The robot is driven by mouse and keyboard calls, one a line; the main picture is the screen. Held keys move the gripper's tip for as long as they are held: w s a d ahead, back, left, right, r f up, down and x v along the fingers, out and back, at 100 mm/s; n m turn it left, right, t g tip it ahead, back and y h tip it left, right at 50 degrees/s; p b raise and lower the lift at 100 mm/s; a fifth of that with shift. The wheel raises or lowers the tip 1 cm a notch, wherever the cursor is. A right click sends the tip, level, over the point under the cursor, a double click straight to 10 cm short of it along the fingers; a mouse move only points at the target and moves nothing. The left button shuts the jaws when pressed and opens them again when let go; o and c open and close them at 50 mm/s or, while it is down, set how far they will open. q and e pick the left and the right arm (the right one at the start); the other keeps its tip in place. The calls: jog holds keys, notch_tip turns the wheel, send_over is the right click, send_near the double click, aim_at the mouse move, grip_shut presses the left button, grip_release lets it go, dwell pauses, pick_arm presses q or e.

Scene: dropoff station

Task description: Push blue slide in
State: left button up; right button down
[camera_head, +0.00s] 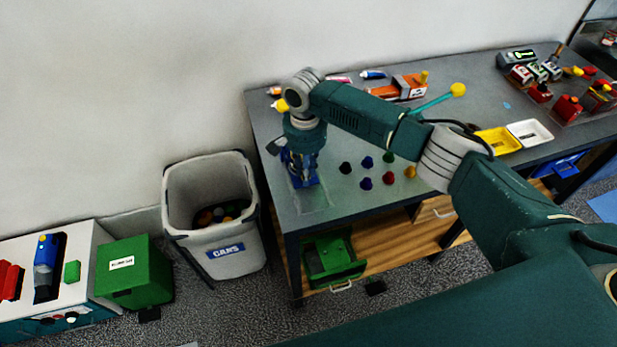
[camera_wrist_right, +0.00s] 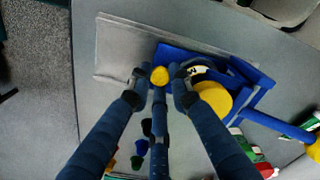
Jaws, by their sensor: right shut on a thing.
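My right gripper (camera_head: 301,172) points down at the near left corner of the grey table. In the right wrist view its fingers (camera_wrist_right: 160,78) are shut on a small yellow knob (camera_wrist_right: 159,75). The knob sits by a blue slide (camera_wrist_right: 172,53) with a bracket-like frame, which lies partly on a flat grey plate (camera_wrist_right: 115,48). In the head view the blue slide (camera_head: 309,182) shows only in part under the gripper. A larger yellow disc (camera_wrist_right: 214,96) is right of the fingers. How far the slide is in cannot be told. My left gripper is not in view.
Several small coloured cones (camera_head: 366,162) stand right of the gripper. A grey bin (camera_head: 182,197) marked CANS stands left of the table. A yellow tray (camera_head: 490,143) and white tray (camera_head: 543,128) lie farther right. A green drawer (camera_head: 342,272) sticks out below.

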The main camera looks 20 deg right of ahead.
jog(key=shift+w+r, duration=0.2)
jog(key=shift+w, duration=0.05)
jog(key=c, duration=1.8)
grip_release()
jog(key=shift+o, duration=1.1)
jog(key=shift+f, duration=0.15)
jog(key=shift+r, duration=0.3)
notch_tip(320, 180, up, 11)
jog(key=shift+r, duration=0.2)
